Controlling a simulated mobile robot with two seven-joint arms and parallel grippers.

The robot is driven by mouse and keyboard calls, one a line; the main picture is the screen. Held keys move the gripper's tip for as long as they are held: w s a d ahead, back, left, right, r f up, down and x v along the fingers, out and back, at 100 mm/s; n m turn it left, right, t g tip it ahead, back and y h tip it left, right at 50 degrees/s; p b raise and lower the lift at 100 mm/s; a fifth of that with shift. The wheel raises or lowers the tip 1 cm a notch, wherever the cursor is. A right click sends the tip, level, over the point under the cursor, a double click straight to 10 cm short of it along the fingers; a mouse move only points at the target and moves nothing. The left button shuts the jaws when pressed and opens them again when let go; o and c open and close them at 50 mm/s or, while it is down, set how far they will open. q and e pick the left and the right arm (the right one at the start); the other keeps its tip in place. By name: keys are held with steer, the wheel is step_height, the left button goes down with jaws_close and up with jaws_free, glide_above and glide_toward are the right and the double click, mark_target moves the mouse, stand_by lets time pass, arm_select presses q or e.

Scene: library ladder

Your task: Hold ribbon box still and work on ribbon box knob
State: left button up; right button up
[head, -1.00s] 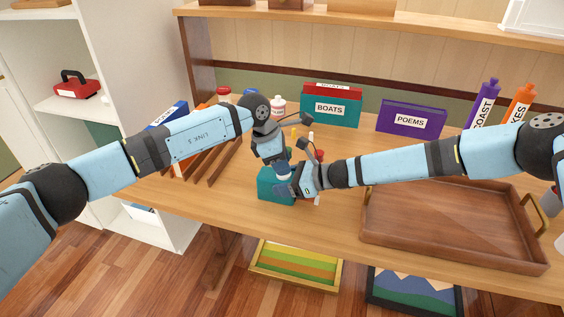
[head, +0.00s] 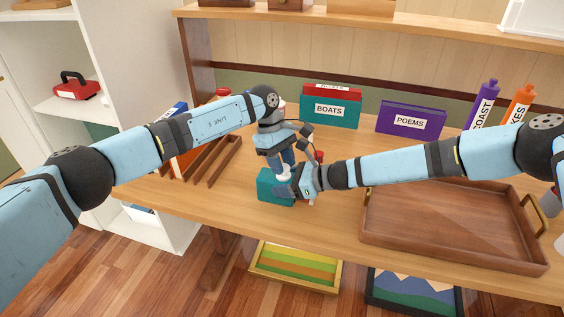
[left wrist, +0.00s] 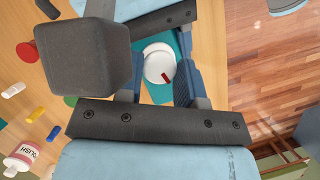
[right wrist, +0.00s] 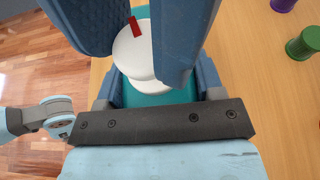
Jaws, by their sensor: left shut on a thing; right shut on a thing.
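The ribbon box (head: 268,187) is a teal block near the front of the wooden table. It also shows in the left wrist view (left wrist: 160,95) and the right wrist view (right wrist: 150,98). Its white round knob with a red mark sits on top, in the left wrist view (left wrist: 157,64) and the right wrist view (right wrist: 133,52). My left gripper (head: 285,172) comes from above and is shut on the knob, a finger on each side. My right gripper (head: 283,191) comes from the right, low down, and is shut on the box. Its grip is partly hidden in the head view.
A wooden tray (head: 455,258) lies to the right of the box. A slatted wooden rack (head: 215,162) is to the left. The BOATS box (head: 330,110) and POEMS box (head: 410,119) stand behind. Small bottles and colored pieces lie near the left gripper.

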arm_select(q)
steer(key=shift+m, duration=0.3)
stand_by(0.4)
steer(key=o, duration=0.9)
steer(key=shift+o, duration=0.2)
steer(key=shift+r, duration=0.1)
steer(key=v, duration=1.2)
steer(key=shift+w+d, duration=0.1)
steer(key=shift+c, duration=0.2)
